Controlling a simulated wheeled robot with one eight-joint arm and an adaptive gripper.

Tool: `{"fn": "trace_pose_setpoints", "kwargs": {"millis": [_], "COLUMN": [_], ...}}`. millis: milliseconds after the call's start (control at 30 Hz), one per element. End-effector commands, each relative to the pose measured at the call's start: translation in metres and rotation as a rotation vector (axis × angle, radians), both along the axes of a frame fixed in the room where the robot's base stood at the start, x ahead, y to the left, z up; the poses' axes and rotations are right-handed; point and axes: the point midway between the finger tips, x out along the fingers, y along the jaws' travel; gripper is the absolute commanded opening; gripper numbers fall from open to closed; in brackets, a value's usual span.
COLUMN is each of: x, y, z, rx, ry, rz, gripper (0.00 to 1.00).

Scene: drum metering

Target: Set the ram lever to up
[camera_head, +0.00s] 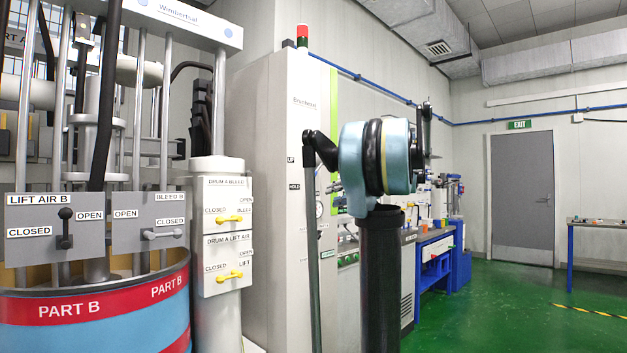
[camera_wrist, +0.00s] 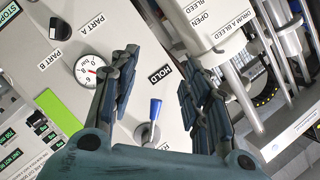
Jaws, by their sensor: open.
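The ram lever (camera_wrist: 154,110) has a blue handle on a grey metal base, on the pale cabinet front in the wrist view. Its handle points up in the picture, towards the HOLD label (camera_wrist: 160,75). My gripper (camera_wrist: 160,65) is open, with one finger on each side of the lever in the picture and no visible contact. I cannot tell the depth gap. A label by the lever's base is partly hidden. In the head view the cabinet (camera_head: 290,240) shows small UP (camera_head: 291,160) and HOLD (camera_head: 293,187) labels; the lever cannot be made out there.
A gauge (camera_wrist: 92,70) and a black PART A/PART B knob (camera_wrist: 61,27) are on the cabinet. The drum A valve box (camera_head: 229,225) with yellow handles stands left of it. The PART B drum (camera_head: 90,310) is at far left. Green floor (camera_head: 500,310) is clear on the right.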

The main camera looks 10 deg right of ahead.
Motion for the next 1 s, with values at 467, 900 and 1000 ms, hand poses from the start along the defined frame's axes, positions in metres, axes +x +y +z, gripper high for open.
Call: {"fn": "trace_pose_setpoints", "kwargs": {"millis": [467, 900, 1000], "x": [0.054, 0.092, 0.102], "y": [-0.074, -0.018, -0.003], "z": [0.076, 0.076, 0.076], "rx": [0.139, 0.138, 0.138], "ry": [-0.213, -0.212, -0.212], "rz": [-0.047, -0.045, -0.045], "gripper": [0.43, 0.43, 0.43]}}
